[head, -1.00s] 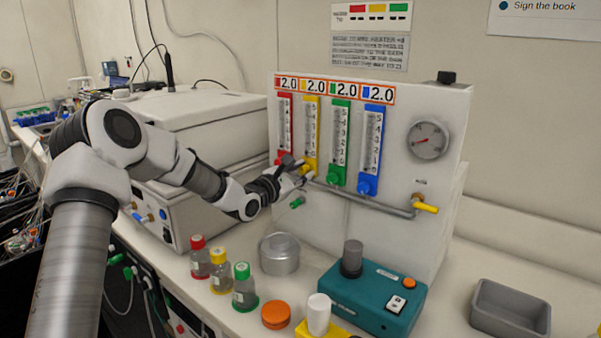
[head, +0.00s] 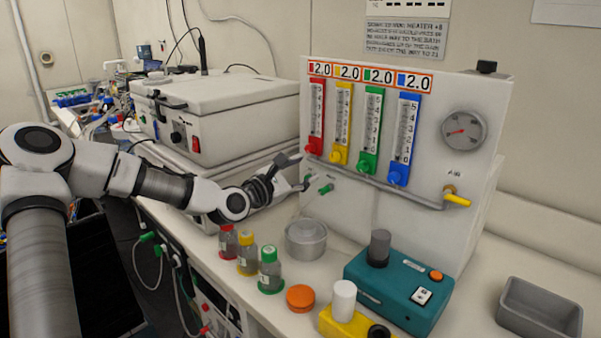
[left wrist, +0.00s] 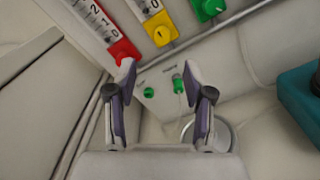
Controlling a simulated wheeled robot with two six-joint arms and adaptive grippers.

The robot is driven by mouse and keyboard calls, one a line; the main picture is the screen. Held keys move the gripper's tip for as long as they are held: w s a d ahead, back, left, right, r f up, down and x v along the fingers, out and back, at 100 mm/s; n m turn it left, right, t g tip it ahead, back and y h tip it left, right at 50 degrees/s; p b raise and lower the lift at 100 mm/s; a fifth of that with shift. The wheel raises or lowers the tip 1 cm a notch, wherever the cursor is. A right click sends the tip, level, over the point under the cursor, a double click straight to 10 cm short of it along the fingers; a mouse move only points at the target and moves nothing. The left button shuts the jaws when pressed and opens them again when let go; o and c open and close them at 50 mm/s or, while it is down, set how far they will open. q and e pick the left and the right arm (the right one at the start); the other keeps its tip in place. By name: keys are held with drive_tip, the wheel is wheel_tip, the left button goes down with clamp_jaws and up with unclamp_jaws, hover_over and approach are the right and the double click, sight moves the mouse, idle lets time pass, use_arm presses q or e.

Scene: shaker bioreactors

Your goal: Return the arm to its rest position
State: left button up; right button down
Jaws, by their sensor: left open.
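My left gripper (head: 296,172) is open and empty in front of the lower left of the white gas panel (head: 440,100), a little below the red flowmeter (head: 316,112). The red knob (left wrist: 122,50) and yellow knob (left wrist: 161,34) lie above the fingers in that view. I cannot tell from the views whether a fingertip touches the panel. My right gripper is not in view.
Red-, yellow- and green-capped bottles (head: 270,270), a metal pot (head: 306,239) and an orange lid (head: 300,297) stand below my left gripper. A teal device (head: 400,290) and grey tray (head: 540,308) are to the right. A white boxy instrument (head: 220,110) stands behind my arm.

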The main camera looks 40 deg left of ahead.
use_arm(q)
drive_tip(key=shift+s+d, duration=0.2)
drive_tip(key=shift+s, duration=0.15)
idle(0.3)
